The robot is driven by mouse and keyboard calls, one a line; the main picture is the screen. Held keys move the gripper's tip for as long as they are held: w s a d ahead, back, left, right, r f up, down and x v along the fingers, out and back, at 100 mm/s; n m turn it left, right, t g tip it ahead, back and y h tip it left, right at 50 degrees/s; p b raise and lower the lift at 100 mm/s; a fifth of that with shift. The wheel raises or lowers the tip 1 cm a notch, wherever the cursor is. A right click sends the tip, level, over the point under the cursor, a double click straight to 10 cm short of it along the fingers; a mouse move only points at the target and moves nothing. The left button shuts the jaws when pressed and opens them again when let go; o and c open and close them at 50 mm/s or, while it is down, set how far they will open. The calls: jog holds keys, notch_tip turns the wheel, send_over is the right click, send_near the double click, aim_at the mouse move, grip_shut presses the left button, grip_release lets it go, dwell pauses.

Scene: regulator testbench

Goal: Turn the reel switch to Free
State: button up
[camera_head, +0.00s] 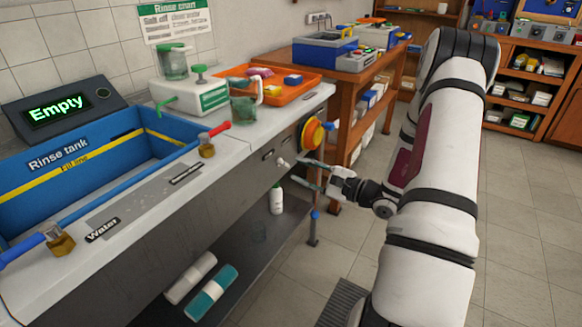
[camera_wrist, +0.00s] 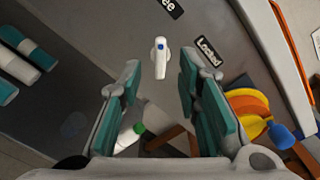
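The reel switch is a small white lever knob with a blue mark; it shows on the grey bench front in the wrist view (camera_wrist: 161,64) and in the head view (camera_head: 283,163). In the wrist view a dark label ending in "ee" (camera_wrist: 172,6) lies above it, cut by the frame edge, and a "Locked" label (camera_wrist: 208,52) lies to its right. The lever stands about upright there, blue mark near its top. My gripper (camera_head: 309,173) is open and empty, facing the bench front. In the wrist view its fingers (camera_wrist: 157,82) lie either side of the knob's lower end, apparently not touching it.
A white bottle (camera_head: 276,199) and rolled towels (camera_head: 212,292) are on the lower shelf. A wooden table (camera_head: 350,75) stands behind; floor at right is clear.

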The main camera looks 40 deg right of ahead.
jog(key=v, duration=0.6)
jog(key=shift+s, duration=0.3)
